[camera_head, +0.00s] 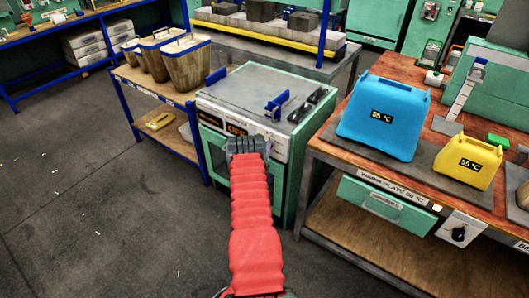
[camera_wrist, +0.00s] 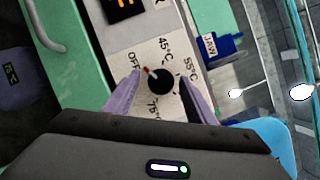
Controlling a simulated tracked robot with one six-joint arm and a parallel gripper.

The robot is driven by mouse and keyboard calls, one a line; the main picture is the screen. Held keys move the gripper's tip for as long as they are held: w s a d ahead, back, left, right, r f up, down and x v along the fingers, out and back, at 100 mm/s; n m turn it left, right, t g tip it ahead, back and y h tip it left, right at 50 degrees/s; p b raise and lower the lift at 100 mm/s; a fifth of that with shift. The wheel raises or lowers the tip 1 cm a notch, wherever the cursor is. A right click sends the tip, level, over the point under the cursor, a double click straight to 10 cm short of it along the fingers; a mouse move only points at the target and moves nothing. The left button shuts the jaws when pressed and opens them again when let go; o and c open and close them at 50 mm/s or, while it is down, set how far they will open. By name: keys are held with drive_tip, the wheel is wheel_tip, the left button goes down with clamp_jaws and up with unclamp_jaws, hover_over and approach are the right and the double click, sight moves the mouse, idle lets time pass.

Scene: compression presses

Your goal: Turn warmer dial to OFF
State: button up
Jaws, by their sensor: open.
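The warmer (camera_head: 245,82) is a green and white cabinet with a grey top. Its front display (camera_head: 236,129) shows orange letters that seem to read OFF. In the wrist view the black warmer dial (camera_wrist: 161,82) sits on a white panel marked OFF, 45, 55 and 75 °C. Its red mark points up-left, towards OFF. My gripper (camera_wrist: 160,76) is open, with one purple finger on each side of the dial; I cannot tell whether they touch it. In the head view my gripper (camera_head: 247,147) is at the warmer's front and hides the dial.
Right of the warmer, a wooden bench (camera_head: 432,105) holds a blue box (camera_head: 372,135) and a yellow box (camera_head: 450,172), both showing 55 °C. A shelf with brown bins (camera_head: 184,64) stands to the left.

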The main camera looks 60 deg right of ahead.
drive_tip(key=v, duration=1.3)
drive_tip(key=shift+a, duration=0.35)
drive_tip(key=shift+f, duration=0.15)
